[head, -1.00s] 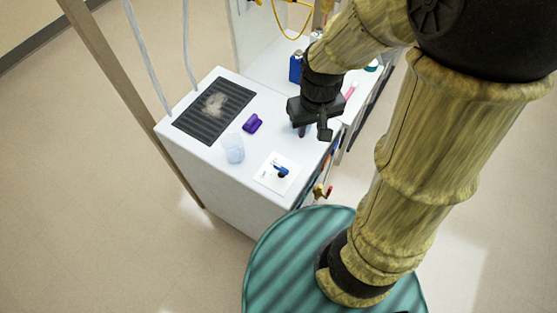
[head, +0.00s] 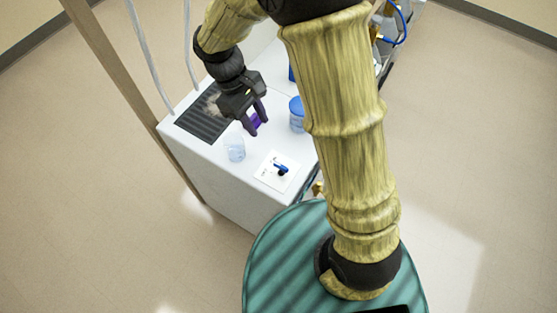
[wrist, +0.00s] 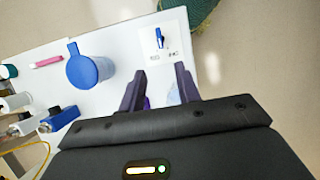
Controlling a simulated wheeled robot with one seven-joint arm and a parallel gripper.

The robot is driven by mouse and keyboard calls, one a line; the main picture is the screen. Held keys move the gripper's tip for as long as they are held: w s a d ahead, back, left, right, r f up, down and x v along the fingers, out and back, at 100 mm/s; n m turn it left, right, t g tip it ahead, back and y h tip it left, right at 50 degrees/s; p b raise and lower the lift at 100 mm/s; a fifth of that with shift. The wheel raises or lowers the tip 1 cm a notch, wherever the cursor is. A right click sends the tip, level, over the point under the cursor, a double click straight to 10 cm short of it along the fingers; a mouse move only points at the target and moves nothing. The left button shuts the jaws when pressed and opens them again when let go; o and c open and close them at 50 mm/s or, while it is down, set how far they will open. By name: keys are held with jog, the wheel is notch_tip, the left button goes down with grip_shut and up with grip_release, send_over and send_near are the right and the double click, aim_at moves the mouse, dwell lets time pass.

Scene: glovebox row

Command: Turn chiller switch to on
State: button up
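The chiller switch is a blue lever (head: 281,168) on a white square plate (head: 268,180) on the near end of the white bench top. In the wrist view the blue lever (wrist: 159,40) and its plate (wrist: 146,50) lie beyond my fingertips, with small dark marks on the plate too small to read. My gripper (head: 258,124) is above the bench over the purple object, behind the switch and apart from it. Its two fingers (wrist: 158,75) are spread with nothing held between them.
A clear cup (head: 235,148) stands left of the switch plate. A purple object (head: 255,121) lies partly hidden under my fingers. A blue-lidded container (head: 297,113) stands to the right. A wooden post (head: 120,80) rises beside the bench.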

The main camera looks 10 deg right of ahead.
aim_at(281, 166)
jog(key=p+x, duration=0.1)
jog(key=x, duration=1.5)
jog(key=shift+d+f, duration=0.1)
jog(key=shift+f, duration=0.15)
jog(key=shift+c, duration=0.2)
grip_shut()
